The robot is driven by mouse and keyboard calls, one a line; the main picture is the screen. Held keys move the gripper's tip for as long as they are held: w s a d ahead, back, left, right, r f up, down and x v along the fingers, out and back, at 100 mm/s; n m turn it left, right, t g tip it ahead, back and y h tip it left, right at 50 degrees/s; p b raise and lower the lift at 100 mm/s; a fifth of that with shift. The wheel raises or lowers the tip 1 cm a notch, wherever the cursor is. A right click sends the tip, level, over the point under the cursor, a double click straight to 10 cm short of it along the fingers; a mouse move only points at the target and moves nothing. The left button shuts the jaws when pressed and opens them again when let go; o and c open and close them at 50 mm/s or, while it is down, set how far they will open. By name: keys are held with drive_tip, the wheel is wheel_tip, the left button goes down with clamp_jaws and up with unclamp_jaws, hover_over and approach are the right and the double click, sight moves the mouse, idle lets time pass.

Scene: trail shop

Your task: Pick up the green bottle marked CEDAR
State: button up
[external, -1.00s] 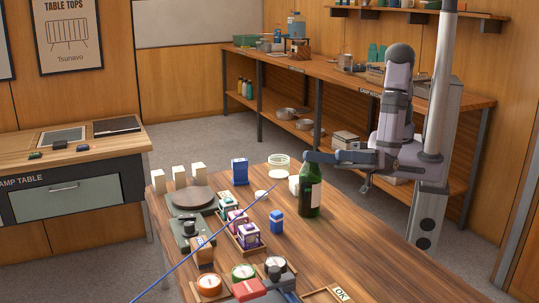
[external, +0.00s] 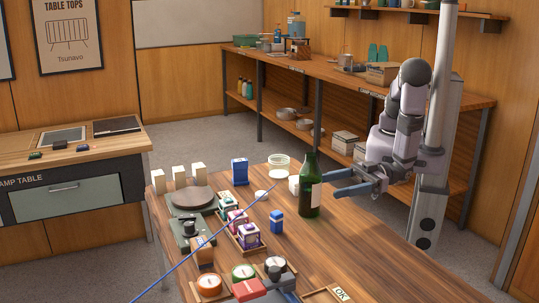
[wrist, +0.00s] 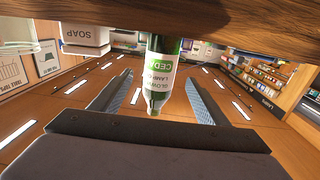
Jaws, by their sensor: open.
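In the wrist view the bottle lies in line with the gap between my fingers (wrist: 158,88), seemingly beyond the tips.
A white box marked SOAP (wrist: 86,35) stands beside the bottle. Several small boxes and tins crowd the table's left and front. The right front tabletop is mostly clear.

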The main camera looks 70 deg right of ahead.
sight(316, 188)
drive_tip(key=shift+r+p+x, duration=0.15)
drive_tip(key=shift+p+x, duration=0.35)
drive_tip(key=shift+x, duration=0.65)
drive_tip(key=shift+r+p+x, duration=0.15)
drive_tip(key=shift+p+x, duration=0.3)
drive_tip(key=shift+x, duration=0.7)
drive_tip(key=shift+w+a+f, duration=0.1)
drive_tip(key=shift+w+a, duration=0.4)
drive_tip(key=shift+a, duration=0.05)
drive_tip(key=c, duration=1.3)
